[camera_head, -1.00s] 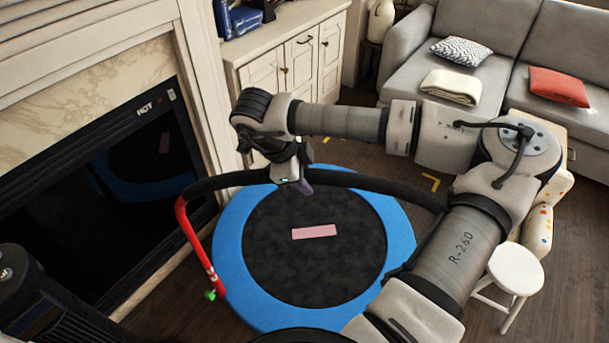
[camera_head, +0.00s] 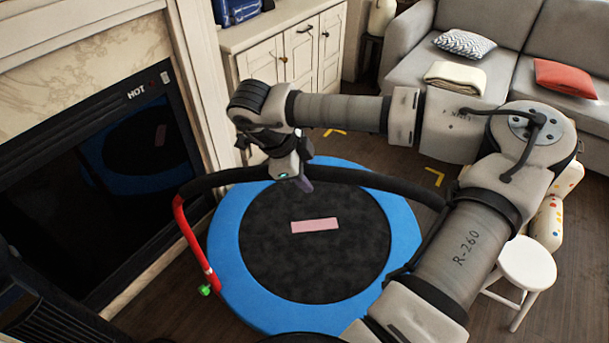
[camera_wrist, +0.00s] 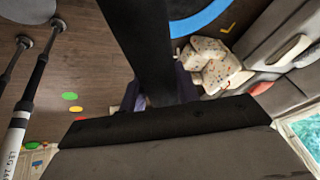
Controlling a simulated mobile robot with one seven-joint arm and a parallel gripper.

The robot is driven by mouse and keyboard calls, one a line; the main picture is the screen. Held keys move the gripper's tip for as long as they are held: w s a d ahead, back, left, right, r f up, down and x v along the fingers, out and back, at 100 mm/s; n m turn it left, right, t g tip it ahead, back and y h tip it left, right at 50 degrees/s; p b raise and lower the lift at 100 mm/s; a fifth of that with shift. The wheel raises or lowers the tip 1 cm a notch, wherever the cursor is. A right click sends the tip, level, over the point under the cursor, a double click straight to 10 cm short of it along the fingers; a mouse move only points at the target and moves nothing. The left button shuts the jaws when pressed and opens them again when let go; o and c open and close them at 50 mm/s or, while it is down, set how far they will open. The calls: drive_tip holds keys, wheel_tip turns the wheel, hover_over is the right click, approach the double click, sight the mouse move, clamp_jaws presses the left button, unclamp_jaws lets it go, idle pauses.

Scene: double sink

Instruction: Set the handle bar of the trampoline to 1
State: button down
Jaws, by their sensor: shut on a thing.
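The trampoline (camera_head: 225,246) has a blue rim and a black mat with a pink patch. Its handle bar (camera_head: 228,178) is a curved black padded bar with a red post at the left, raised above the mat. My gripper (camera_head: 304,184) is at the middle of the black bar and is shut on it, though my wrist hides part of the contact. In the wrist view the dark bar (camera_wrist: 143,40) runs down into the gripper (camera_wrist: 155,100), and the fingertips are mostly hidden. The right end of the bar is behind my arm.
A fireplace (camera_head: 90,190) stands close at the left of the trampoline. A white cabinet (camera_head: 270,65) is behind it. A white stool (camera_head: 527,264) stands at the right on the wooden floor, with a grey sofa (camera_head: 490,40) behind.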

drive_tip(key=shift+f, duration=0.15)
drive_tip(key=shift+s+f, duration=0.1)
drive_tip(key=c, duration=1)
unclamp_jaws()
drive_tip(key=shift+c, duration=0.2)
drive_tip(key=b+v, duration=0.1)
drive_tip(key=v, duration=1.3)
